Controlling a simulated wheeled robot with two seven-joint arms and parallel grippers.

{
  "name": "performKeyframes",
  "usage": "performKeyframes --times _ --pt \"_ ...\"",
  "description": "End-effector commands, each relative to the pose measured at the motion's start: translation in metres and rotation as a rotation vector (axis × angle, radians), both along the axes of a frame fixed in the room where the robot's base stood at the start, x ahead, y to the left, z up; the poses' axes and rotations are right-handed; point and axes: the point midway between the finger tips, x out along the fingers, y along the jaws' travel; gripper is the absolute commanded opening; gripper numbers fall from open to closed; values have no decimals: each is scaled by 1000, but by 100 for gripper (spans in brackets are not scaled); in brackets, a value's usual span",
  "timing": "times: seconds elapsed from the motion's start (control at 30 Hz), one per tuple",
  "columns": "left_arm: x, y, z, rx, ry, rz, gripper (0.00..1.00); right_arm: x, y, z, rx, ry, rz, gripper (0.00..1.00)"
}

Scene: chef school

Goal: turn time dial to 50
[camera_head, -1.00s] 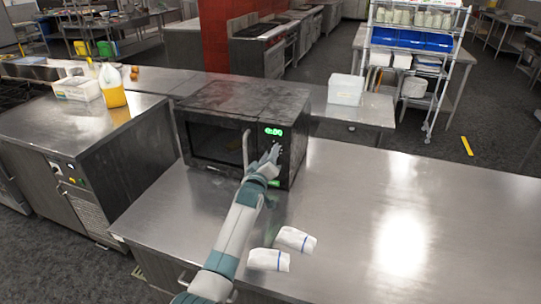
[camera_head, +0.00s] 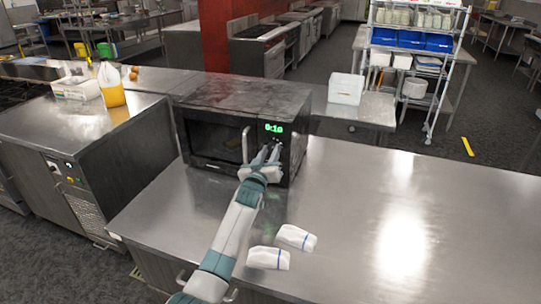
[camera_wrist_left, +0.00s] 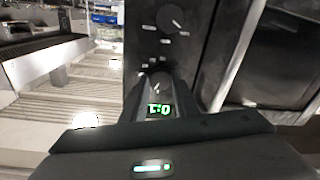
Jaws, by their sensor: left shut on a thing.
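The black microwave (camera_head: 215,98) stands on the steel counter with its door shut. Its green display (camera_head: 273,128) seems to read 0:10 in the head view. My left gripper (camera_head: 271,154) is at the control panel just below the display, right of the door handle (camera_head: 246,146). In the left wrist view the panel appears turned over, with the lit display (camera_wrist_left: 159,110) below. My fingers are shut on the upper dial (camera_wrist_left: 157,83), which they partly hide. A second dial (camera_wrist_left: 173,18) with a pale pointer mark is clear of the fingers. My right gripper is not in view.
The counter's right side is clear. A white bin (camera_head: 346,89) stands behind, and a bottle of yellow liquid (camera_head: 111,84) at left.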

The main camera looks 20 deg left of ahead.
Motion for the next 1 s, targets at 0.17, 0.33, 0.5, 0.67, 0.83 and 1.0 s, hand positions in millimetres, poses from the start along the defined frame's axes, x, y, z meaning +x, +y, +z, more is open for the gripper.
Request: performKeyframes --times 0.17,0.33,0.5,0.67,0.83,1.0 --pt "0 1 -3 168 -5 0 4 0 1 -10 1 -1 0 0" --pt "0 1 -3 331 -11 0 4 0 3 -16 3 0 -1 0" --pt "0 1 -3 493 -16 0 4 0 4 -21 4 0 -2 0" --pt "0 1 -4 645 -20 0 4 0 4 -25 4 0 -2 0" --pt "0 2 -4 807 -25 0 4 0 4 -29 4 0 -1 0" --pt "0 2 -3 968 -30 0 4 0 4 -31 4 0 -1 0"
